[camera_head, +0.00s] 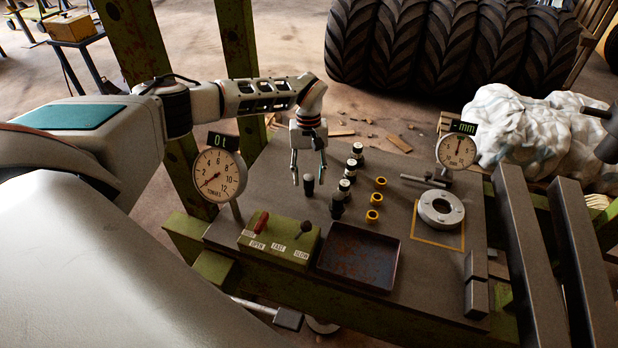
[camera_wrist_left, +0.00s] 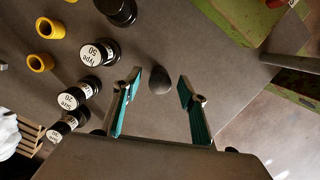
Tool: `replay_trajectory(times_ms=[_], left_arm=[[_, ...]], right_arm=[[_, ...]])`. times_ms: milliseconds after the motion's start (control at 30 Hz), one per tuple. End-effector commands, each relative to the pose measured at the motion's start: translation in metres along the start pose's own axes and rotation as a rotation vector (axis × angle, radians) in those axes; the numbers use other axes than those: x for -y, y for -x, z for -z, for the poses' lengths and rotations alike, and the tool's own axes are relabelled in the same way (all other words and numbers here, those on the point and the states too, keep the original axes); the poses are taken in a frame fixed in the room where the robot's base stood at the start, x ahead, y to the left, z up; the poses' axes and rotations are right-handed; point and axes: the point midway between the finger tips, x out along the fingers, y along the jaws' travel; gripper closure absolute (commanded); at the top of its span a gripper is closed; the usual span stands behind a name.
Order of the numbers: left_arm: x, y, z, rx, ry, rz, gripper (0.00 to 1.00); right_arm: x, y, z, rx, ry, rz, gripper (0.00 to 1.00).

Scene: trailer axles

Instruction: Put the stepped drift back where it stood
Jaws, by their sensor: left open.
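A small dark upright piece with a rounded top (camera_head: 309,186), which seems to be the stepped drift, stands on the grey bench plate. In the left wrist view this dark piece (camera_wrist_left: 159,80) shows end-on, so its steps are hidden. My left gripper (camera_head: 308,182) points down over it. Its teal-padded fingers (camera_wrist_left: 160,97) are open, one on each side of the piece, with gaps visible in the wrist view. The gripper does not hold it. My right gripper is not in view.
Several black cylinders (camera_head: 350,168), most with white labelled tops, stand right of the gripper, beside yellow rings (camera_head: 376,198). A rusty tray (camera_head: 358,256) and a green lever box (camera_head: 279,242) lie in front. A steel ring (camera_head: 441,209) and two dial gauges (camera_head: 219,175) flank them.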

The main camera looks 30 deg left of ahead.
Motion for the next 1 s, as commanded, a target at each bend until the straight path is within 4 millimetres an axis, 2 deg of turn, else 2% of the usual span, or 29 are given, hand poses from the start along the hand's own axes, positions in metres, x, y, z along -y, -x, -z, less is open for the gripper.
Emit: replay_trajectory(times_ms=[300,500,700,1000], left_arm=[[-0.001,0.065,0.001,-0.004,0.000,-0.003,0.58],[0.000,0.096,0.001,-0.003,0.000,-0.002,0.58],[0.000,0.109,0.000,0.000,0.001,-0.001,0.58],[0.000,0.110,0.000,0.000,0.001,-0.001,0.58]], right_arm=[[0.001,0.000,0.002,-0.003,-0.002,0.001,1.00],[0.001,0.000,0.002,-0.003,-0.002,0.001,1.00],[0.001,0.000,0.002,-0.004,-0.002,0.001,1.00],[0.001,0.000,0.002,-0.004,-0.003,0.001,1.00]])
